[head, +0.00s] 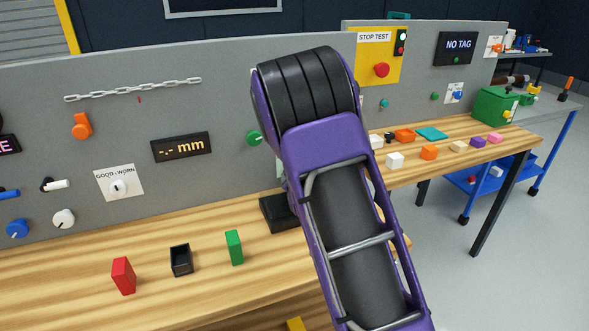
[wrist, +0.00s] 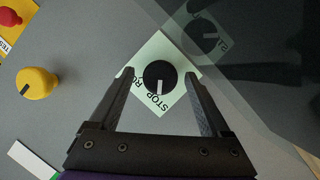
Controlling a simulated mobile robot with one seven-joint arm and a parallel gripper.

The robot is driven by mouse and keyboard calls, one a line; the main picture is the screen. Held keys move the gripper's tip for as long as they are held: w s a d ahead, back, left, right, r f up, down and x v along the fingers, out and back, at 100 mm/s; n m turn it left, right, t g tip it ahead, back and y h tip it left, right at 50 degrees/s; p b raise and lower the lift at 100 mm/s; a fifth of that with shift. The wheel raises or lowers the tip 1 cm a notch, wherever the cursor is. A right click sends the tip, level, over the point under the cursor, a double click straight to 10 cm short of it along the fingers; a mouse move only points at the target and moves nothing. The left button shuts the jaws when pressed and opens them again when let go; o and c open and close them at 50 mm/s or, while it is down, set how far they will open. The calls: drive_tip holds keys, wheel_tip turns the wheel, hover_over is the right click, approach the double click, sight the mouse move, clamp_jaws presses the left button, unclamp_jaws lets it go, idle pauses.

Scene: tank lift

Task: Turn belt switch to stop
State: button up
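The belt switch, a black round knob (wrist: 159,76) with a white pointer mark, sits on a pale plate (wrist: 158,48) in the wrist view. The plate carries the word STOP and another word partly hidden, with "RO" showing. The white mark points down in the picture, towards the STOP lettering side; its exact setting is hard to tell. My gripper (wrist: 161,78) is open, its two fingers on the left and right of the knob, with gaps showing on both sides. In the head view my purple arm hides the gripper and the switch.
In the wrist view a yellow knob (wrist: 37,84) and a red button (wrist: 10,18) are at left; a see-through panel (wrist: 240,70) with a faint knob image is at right. The head view shows the grey panel (head: 220,100) and wooden bench (head: 70,275) with small blocks.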

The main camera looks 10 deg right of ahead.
drive_tip(key=p+v, duration=0.1)
drive_tip(key=v, duration=1.6)
drive_tip(key=shift+s, duration=0.2)
drive_tip(key=shift+r, duration=0.1)
